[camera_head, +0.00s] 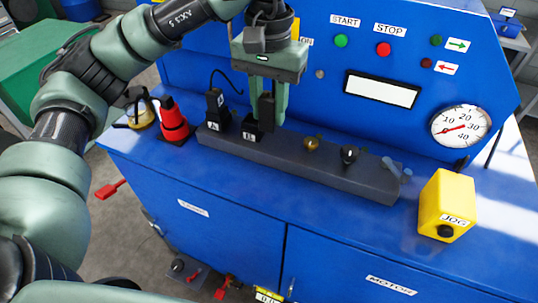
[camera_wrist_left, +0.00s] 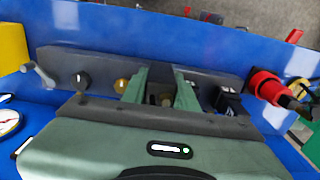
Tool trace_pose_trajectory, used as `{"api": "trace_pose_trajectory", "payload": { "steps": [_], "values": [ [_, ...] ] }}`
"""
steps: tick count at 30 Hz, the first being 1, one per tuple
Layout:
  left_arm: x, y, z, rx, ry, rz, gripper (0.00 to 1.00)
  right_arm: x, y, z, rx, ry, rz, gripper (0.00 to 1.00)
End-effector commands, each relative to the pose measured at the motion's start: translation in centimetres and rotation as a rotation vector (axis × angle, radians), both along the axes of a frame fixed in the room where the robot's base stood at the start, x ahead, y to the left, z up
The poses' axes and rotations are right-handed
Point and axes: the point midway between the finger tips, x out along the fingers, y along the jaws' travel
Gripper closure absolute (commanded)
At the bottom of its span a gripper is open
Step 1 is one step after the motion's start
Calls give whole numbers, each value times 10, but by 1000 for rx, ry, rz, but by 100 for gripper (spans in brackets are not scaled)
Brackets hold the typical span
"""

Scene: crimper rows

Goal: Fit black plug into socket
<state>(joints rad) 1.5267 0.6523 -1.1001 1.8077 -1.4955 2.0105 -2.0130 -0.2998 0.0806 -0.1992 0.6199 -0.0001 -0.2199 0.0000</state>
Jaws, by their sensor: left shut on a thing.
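My left gripper (camera_head: 265,118) points down over the dark grey bar, its green fingers shut on a black plug (camera_head: 267,107). The plug's lower end is right at the black socket block marked B (camera_head: 250,133); I cannot tell whether it is inside or just above. In the left wrist view, the gripper (camera_wrist_left: 160,97) has the plug mostly hidden between its fingers. Left of B, a black block marked A (camera_head: 213,122) has a black piece with a thin cable standing on it. My right gripper is not in view.
The grey bar (camera_head: 335,172) also carries a brass knob (camera_head: 311,144), a black knob (camera_head: 349,155) and a grey lever (camera_head: 391,166). A red cone-like piece (camera_head: 172,118) stands left, a yellow JOG box (camera_head: 446,205) right. The blue panel (camera_head: 320,100) rises behind.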

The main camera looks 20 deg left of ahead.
Motion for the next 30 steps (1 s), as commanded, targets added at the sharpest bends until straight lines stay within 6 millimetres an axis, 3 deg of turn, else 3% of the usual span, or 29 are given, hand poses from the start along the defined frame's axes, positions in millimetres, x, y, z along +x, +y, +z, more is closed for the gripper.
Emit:
{"api": "trace_pose_trajectory", "payload": {
  "steps": [3,12,25,30],
  "values": [
    [-2,0,-31,-2,8,-1,100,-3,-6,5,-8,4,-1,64],
    [-2,1,-98,0,4,2,100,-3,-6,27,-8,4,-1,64],
    [-1,1,-148,0,3,2,100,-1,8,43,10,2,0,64],
    [0,1,-156,0,-1,1,100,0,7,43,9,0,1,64]
  ]
}}
